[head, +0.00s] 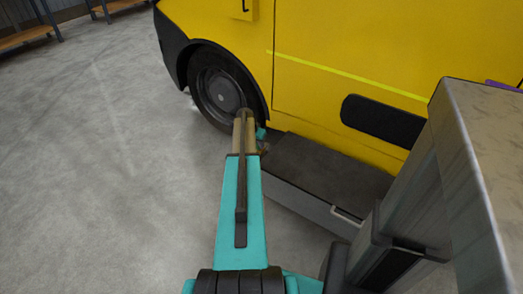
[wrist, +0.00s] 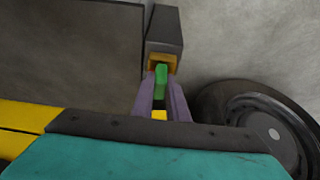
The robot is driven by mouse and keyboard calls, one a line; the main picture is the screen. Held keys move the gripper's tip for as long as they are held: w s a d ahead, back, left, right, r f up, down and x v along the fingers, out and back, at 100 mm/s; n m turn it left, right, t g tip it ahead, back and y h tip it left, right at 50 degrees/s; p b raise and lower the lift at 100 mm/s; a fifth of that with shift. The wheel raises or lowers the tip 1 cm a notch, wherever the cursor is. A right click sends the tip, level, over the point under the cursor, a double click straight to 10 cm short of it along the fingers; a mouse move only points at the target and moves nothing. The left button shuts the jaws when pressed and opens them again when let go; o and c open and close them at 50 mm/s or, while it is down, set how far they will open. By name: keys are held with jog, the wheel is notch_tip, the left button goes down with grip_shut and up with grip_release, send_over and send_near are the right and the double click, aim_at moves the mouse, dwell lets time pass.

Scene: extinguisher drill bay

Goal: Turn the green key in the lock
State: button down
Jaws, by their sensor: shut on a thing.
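In the wrist view my gripper (wrist: 161,82) has two purple fingers shut on the green key (wrist: 161,71). The key stands between the fingertips, in front of the brass-coloured face of the lock (wrist: 152,61). Its far end meets that face, but how deep it sits I cannot tell. The lock face is on the end of a dark grey block (wrist: 166,29). In the head view my teal arm reaches toward the yellow vehicle's wheel. The key and the lock cannot be made out there.
A yellow vehicle (head: 350,45) with a black wheel (head: 218,92) stands ahead. A dark step (head: 325,172) juts out below its side. The wheel also shows at the right in the wrist view (wrist: 262,132). Open grey floor (head: 100,160) lies to the left, with shelving (head: 28,36) behind.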

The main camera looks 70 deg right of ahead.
jog(key=shift+w+d+m+g+y+b, duration=0.1)
jog(key=shift+m+g+y+b, duration=0.2)
jog(key=shift+m, duration=0.6)
jog(key=shift+w+d+m+g+b, duration=0.1)
jog(key=shift+m+g, duration=0.3)
jog(key=shift+m, duration=0.5)
jog(key=m+g+y, duration=0.1)
jog(key=m, duration=0.2)
jog(key=shift+m, duration=0.4)
jog(key=shift+m+g+y, duration=0.3)
jog(key=shift+m+y, duration=0.2)
jog(key=shift+m, duration=1.1)
jog(key=shift+w, duration=0.1)
